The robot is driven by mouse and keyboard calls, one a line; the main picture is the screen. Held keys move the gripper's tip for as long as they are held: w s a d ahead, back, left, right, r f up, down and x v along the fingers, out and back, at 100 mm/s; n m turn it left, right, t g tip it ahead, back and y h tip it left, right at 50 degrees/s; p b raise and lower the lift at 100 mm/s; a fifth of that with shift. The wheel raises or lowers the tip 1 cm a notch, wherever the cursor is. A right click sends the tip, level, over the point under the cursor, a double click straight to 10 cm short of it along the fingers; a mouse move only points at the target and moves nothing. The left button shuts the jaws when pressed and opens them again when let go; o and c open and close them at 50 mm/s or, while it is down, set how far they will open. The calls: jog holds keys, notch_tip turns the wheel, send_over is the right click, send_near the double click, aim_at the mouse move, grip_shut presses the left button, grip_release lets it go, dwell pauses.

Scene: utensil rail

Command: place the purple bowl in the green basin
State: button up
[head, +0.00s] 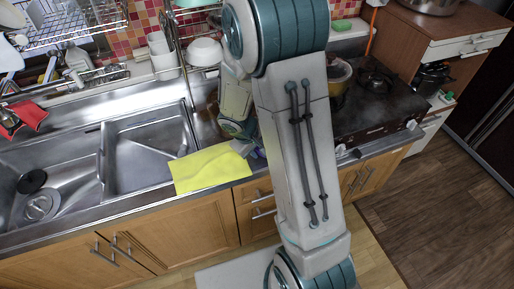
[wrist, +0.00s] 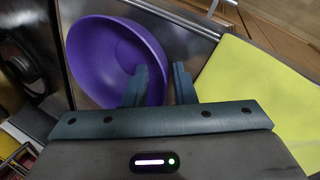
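The purple bowl (wrist: 105,55) shows in the wrist view at upper left, on a metal surface with its hollow side in sight. My gripper (wrist: 161,67) is open. Its left finger reaches over the inside of the bowl, and its right finger is outside the right rim, so the bowl's wall lies between them. I cannot tell whether either finger touches it. In the head view my arm hides the bowl and most of the gripper. A pale green container (head: 195,3), perhaps the green basin, is cut off at the top edge of the head view.
A yellow cloth or mat (head: 210,168) lies on the counter's front edge, right of the bowl in the wrist view (wrist: 265,90). A steel sink (head: 150,150) is to the left. A stove (head: 375,100) with a pot (head: 338,78) is to the right. White dishes (head: 204,52) stand behind.

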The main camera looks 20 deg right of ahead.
jog(key=v, duration=1.2)
jog(key=s+r+m+y, duration=0.1)
jog(key=s+r+m, duration=0.1)
jog(key=s+r, duration=0.2)
jog(key=s+r+m+t+y, duration=0.1)
jog(key=s+r, duration=0.4)
jog(key=s, duration=0.5)
jog(key=shift+s+r+m+t+y, duration=0.25)
jog(key=shift+s+m+t+y, duration=0.05)
jog(key=shift+m+y, duration=0.5)
jog(key=shift+s, duration=0.25)
jog(key=shift+c, duration=1.2)
jog(key=shift+d, duration=0.2)
